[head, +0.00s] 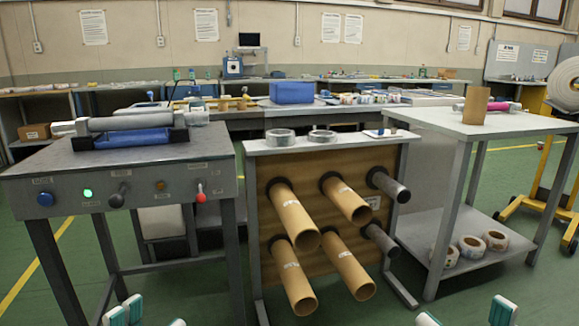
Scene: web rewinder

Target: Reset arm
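The web rewinder bench (60,165) stands at the left with a grey roller (130,122) lying across black supports. Its front panel has a blue button (45,199), a lit green lamp (87,193), a black-knobbed lever (117,200), an orange button (161,186) and a red-knobbed lever (200,194). Which part the task calls the arm, I cannot tell. My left gripper (152,316) shows only fingertips at the bottom edge, apart and with nothing seen between them. My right gripper (466,316) also shows only spread fingertips, bottom right. Both are low and clear of the bench.
A rack (325,240) in the middle holds several cardboard tubes (292,215) pointing toward me, with tape rolls (280,137) on top. Green floor shows between the stands.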

